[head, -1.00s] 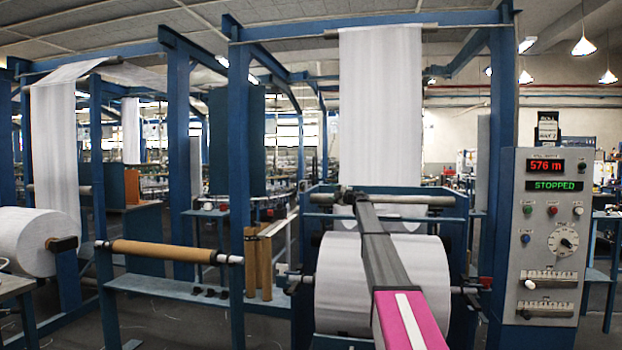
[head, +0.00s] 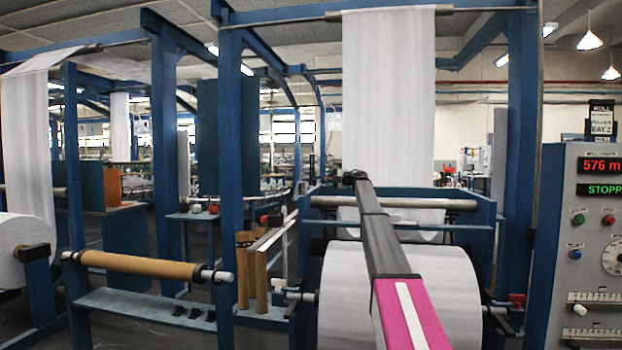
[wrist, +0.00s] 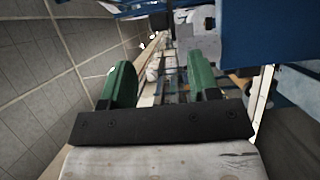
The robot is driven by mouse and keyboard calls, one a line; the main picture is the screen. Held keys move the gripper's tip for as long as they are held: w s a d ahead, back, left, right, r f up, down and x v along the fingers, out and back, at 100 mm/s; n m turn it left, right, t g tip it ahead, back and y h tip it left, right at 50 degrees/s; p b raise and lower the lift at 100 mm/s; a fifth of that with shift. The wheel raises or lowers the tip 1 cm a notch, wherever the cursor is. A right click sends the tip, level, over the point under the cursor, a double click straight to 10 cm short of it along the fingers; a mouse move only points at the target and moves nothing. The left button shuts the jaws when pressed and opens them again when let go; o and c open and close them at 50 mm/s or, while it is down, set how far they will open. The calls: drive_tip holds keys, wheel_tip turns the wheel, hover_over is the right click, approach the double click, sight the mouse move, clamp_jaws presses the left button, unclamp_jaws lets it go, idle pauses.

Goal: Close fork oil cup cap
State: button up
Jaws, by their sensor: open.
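I cannot make out a fork, an oil cup or a cap in either view. My gripper (wrist: 160,80) shows in the wrist view with two green fingers set apart on a black crossbar. It is open, and nothing is held between the fingers. In the head view my arm reaches forward over the large white fabric roll, and the fingers cannot be made out at its far end.
The blue loom frame (head: 228,130) stands ahead, with a white fabric roll (head: 455,290) low in front. A control panel (head: 560,270) reading STOPP stands at right.

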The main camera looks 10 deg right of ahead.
sight(312, 179)
drive_tip(key=x, duration=1.1)
drive_tip(key=shift+d, duration=0.1)
clamp_jaws()
